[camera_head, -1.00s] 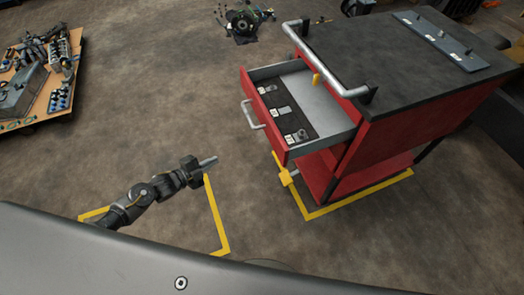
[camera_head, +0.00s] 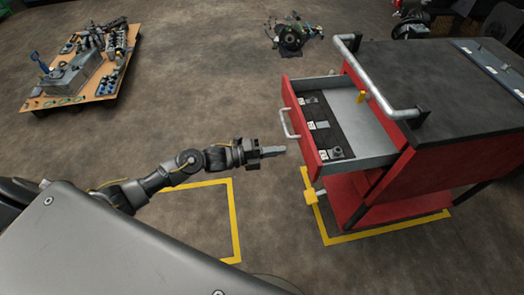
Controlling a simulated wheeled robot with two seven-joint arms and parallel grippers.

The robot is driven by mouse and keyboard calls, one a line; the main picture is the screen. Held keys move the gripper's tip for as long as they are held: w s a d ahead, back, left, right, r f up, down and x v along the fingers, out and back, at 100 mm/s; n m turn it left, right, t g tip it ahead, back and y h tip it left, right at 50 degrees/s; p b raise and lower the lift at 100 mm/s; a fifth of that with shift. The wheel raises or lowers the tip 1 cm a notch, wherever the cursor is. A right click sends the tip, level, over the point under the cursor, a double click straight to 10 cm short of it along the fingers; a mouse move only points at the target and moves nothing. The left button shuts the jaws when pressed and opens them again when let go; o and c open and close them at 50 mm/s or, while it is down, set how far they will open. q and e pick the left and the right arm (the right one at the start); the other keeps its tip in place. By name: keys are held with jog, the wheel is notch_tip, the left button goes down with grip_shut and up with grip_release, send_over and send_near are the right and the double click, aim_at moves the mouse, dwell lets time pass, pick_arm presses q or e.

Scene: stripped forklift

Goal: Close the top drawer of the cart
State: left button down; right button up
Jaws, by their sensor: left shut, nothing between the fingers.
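The red cart (camera_head: 450,155) with a dark top stands at the right. Its top drawer (camera_head: 307,128) is pulled out to the left and stands open. It has a red front, a grey handle (camera_head: 286,124) and a dark insert with several small parts inside. My left gripper (camera_head: 276,151) is shut and empty, pointing right. In the picture its tip lies just left of the drawer front, below the handle. I see a gap and no clear contact. My right gripper is not in view.
A grey push bar (camera_head: 372,82) runs along the cart top's left edge. Yellow floor lines (camera_head: 380,233) surround the cart's base. A wooden board with machine parts (camera_head: 118,80) is at the upper left. A dark mechanical part (camera_head: 291,36) lies at the back. The middle floor is clear.

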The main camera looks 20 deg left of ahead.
aim_at(305, 147)
pick_arm(q)
jog(key=x, duration=0.5)
jog(key=shift+p, duration=0.35)
jog(key=shift+w+d, duration=0.2)
jog(key=shift+d, duration=0.15)
